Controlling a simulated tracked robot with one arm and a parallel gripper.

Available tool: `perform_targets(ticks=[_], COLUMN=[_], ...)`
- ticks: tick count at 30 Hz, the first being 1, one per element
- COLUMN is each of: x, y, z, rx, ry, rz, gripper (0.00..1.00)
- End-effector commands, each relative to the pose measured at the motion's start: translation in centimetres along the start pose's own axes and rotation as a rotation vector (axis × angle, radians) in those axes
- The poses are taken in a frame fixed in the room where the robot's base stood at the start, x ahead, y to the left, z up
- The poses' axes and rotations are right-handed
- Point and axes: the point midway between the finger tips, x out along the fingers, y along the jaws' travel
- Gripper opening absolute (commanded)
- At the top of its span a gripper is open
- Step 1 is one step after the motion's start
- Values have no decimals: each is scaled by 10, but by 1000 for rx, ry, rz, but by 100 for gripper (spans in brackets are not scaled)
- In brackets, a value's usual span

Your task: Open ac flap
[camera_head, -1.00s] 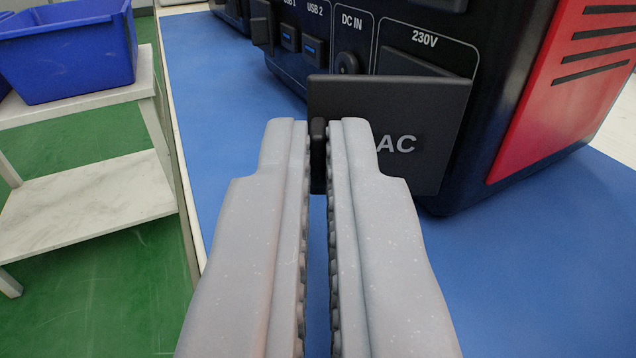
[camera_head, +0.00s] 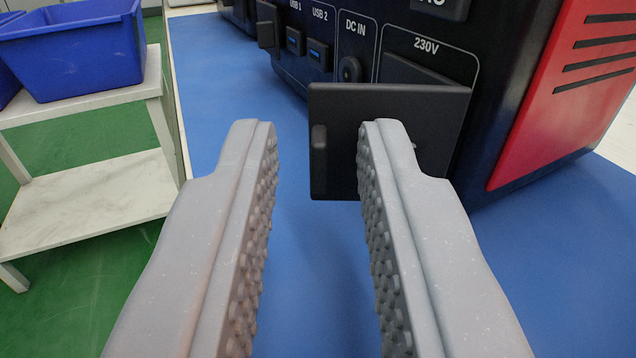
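The AC flap (camera_head: 335,112) is a dark square panel on the front of the black and red power station (camera_head: 505,75). It stands swung out from the front, below and left of the 230V field (camera_head: 432,68). A small raised tab (camera_head: 319,137) sits at its left edge. My gripper (camera_head: 318,128) is open and empty, with the tab visible between its fingertips. I cannot tell whether that finger touches the flap.
The power station stands on a blue tabletop (camera_head: 225,85), which is clear to the left of the flap. A small flap (camera_head: 268,27) stands out near the USB ports. A white side table (camera_head: 95,190) with a blue bin (camera_head: 80,50) stands at the left.

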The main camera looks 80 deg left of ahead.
Motion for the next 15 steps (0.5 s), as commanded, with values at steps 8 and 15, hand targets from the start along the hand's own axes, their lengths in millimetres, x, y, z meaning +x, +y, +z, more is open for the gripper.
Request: perform_targets(ticks=[8,15], x=[-1,-20], y=[0,1], z=[1,0], rx=[1,3], ry=[-1,-2], rz=[1,5], gripper=[26,26])
